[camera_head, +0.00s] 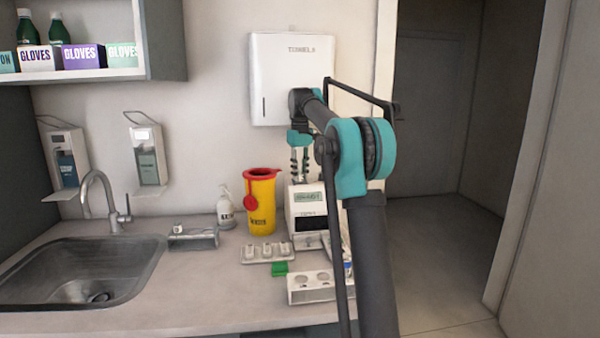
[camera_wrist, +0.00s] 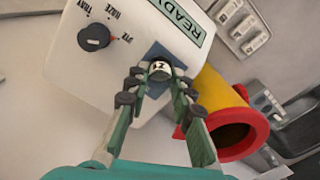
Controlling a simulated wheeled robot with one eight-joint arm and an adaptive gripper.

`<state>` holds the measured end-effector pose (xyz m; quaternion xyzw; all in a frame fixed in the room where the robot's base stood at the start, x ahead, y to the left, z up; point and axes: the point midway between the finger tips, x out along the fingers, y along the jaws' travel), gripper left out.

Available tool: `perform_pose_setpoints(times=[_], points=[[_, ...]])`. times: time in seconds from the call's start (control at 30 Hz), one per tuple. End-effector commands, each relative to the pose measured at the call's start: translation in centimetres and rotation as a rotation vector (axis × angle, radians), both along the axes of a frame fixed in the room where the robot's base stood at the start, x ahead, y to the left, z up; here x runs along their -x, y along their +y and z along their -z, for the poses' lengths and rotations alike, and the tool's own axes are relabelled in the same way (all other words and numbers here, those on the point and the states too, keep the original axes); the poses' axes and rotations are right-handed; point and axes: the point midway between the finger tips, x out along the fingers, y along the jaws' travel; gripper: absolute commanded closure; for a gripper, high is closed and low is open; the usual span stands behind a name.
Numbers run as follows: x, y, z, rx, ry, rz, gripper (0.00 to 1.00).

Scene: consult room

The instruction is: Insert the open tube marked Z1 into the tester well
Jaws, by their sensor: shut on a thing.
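My gripper (camera_head: 300,168) is above the tester (camera_head: 305,208), a white box with a lit display. In the wrist view my gripper (camera_wrist: 157,88) is shut on the tube (camera_wrist: 160,69), whose round top bears the mark Z1. The tube lines up with the dark blue square of the tester well (camera_wrist: 172,56) on the tester's face (camera_wrist: 120,70). How deep the tube sits, or whether it touches the well, I cannot tell. The tester's display reads READY, and a black dial (camera_wrist: 94,37) is beside it. The tube is hard to make out in the head view.
A yellow bin with a red lid (camera_head: 261,205) stands close left of the tester. The sink (camera_head: 85,265) is at left.

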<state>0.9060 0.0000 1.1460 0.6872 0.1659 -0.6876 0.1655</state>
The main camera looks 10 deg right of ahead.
Motion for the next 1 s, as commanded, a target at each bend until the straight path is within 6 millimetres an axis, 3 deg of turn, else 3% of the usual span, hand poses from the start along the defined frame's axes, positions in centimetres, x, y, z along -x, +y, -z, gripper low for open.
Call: perform_pose_setpoints(times=[0.07, 0.1, 0.3, 0.67, 1.0], points=[[0.0, 0.0, 0.0, 0.000, 0.000, 0.000, 0.95], [0.0, 0.0, 0.0, 0.000, 0.000, 0.000, 0.76], [0.0, 0.0, 0.0, 0.000, 0.000, 0.000, 0.53], [0.0, 0.0, -0.4, 0.000, 0.000, 0.000, 0.53], [-0.1, 0.0, -5.4, 0.000, 0.000, 0.000, 0.53]])
